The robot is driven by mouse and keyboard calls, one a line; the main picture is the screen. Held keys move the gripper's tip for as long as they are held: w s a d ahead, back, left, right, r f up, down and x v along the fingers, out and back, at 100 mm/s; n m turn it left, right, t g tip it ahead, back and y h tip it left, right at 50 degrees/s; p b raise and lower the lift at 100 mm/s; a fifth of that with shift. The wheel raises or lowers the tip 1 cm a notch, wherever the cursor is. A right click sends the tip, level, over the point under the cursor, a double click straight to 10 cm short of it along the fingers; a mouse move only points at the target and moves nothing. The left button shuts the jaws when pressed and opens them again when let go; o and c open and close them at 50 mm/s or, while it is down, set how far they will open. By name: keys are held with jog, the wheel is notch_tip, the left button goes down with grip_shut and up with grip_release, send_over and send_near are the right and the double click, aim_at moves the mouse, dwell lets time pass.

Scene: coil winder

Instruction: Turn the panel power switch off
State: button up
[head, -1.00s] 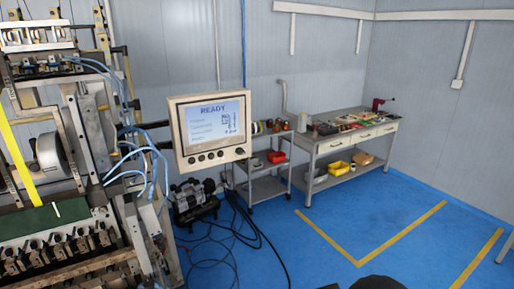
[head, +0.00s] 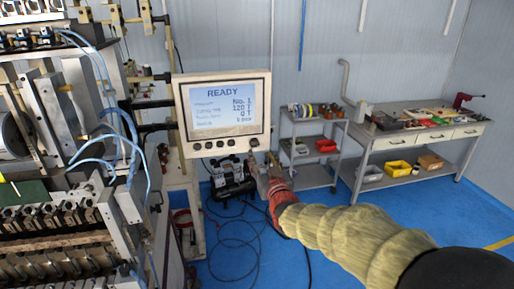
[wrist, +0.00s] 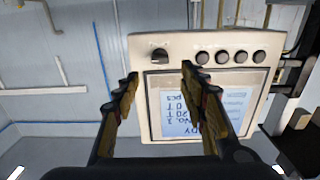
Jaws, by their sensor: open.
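The control panel (head: 223,115) is a beige box on an arm, with a lit screen reading READY. Its power switch, a dark rotary knob (head: 255,142), sits at the lower right corner, apart from a row of buttons. In the wrist view the panel looks upside down, and the knob (wrist: 160,54) is at its upper left. My gripper (head: 265,167) is just below and in front of that corner in the head view. In the wrist view my gripper (wrist: 159,80) is open and empty, its two fingers either side of the knob's line, apart from it.
Several round buttons (wrist: 231,56) line the panel beside the knob. The winding machine (head: 60,150) stands close on the left. A grey cart (head: 312,150) and a workbench (head: 420,138) are behind on the right. A compressor (head: 230,178) and loose cables lie on the floor below.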

aim_at(256, 145)
jog(key=shift+x, duration=3.85)
jog(key=shift+c, duration=1.1)
jog(key=c, duration=0.8)
grip_shut()
